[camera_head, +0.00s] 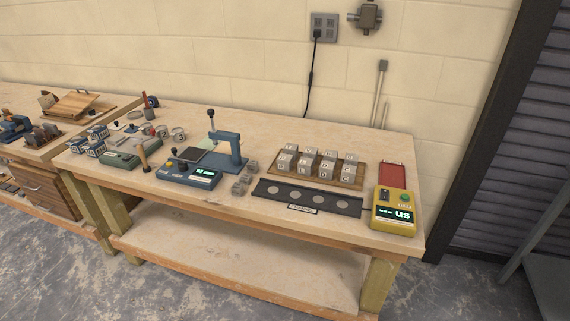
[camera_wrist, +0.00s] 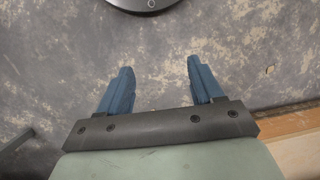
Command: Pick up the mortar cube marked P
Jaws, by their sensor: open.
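Grey mortar cubes (camera_head: 318,165) with letter labels stand in rows on a wooden board on the bench, right of centre in the head view. The letters are too small for me to tell which cube is marked P. A few more grey cubes (camera_head: 243,183) sit in a loose group left of the board. My gripper (camera_wrist: 160,80) shows only in the wrist view. Its two blue fingers are apart with nothing between them, over the grey floor. No cube is in the wrist view.
A dark strip with round pads (camera_head: 308,196) lies in front of the board (camera_head: 357,185). A yellow meter (camera_head: 394,210) stands at the bench's right end. A blue press (camera_head: 227,150) and a blue scale (camera_head: 189,173) stand to the left. Bare bench top lies behind the board.

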